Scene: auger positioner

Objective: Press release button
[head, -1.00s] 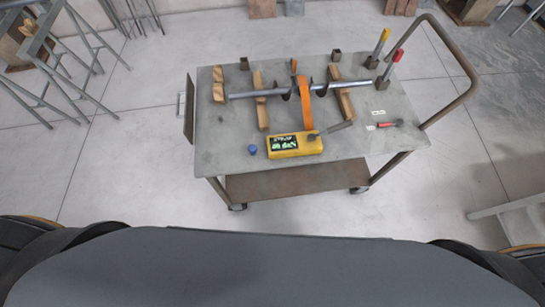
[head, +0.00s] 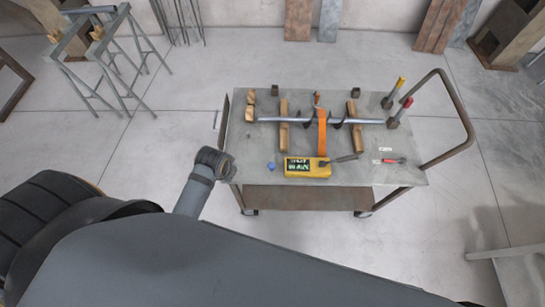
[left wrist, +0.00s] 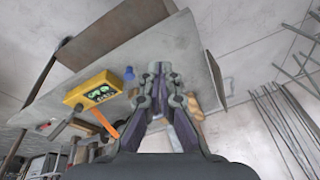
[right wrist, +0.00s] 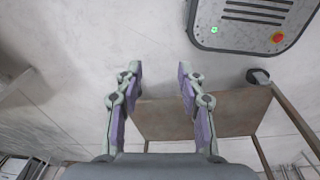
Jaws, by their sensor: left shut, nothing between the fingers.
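A yellow box (head: 308,168) with a dark display and a grey lever lies at the front of the cart's top. It also shows in the left wrist view (left wrist: 93,88), its display lit with green marks. I cannot make out a release button on it. A small blue round thing (head: 271,166) stands left of the box; the left wrist view also shows it (left wrist: 129,73). My left gripper (left wrist: 161,68) is shut and empty, beside the cart's left end; its fingers are not clear in the head view. My right gripper (right wrist: 159,66) is open and empty, low near the cart's lower shelf.
A metal auger (head: 270,119) lies across wooden blocks (head: 284,138) with an orange strap (head: 322,135) over it. Red- and yellow-handled tools (head: 400,112) stand at right. The cart (head: 410,178) has a raised panel at left and a handle at right.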

